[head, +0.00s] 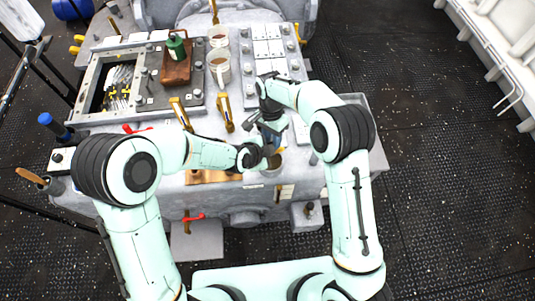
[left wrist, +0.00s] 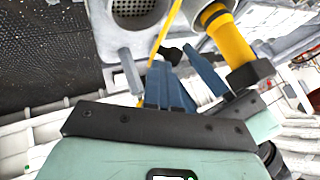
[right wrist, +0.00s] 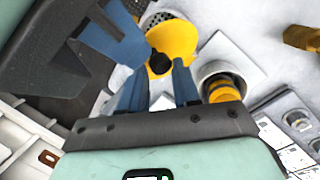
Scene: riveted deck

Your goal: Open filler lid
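The filler lid is a yellow disc with a black knob (right wrist: 158,62) in the right wrist view; its yellow face (right wrist: 178,45) shows. It stands tilted up on its edge, beside the perforated filler opening (right wrist: 158,18), which is uncovered. In the left wrist view the lid (left wrist: 167,25) is edge-on, next to the strainer (left wrist: 135,8). My right gripper (right wrist: 160,62) has its blue fingers apart, with the knob in view between the tips; contact is unclear. In the head view the arms partly hide the lid (head: 279,152).
A yellow-handled fitting (left wrist: 228,40) stands close beside the filler. Yellow levers (head: 225,108), a mug (head: 219,68) and a green bottle on a brown tray (head: 177,75) occupy the grey bench behind. The dark floor to the right is clear.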

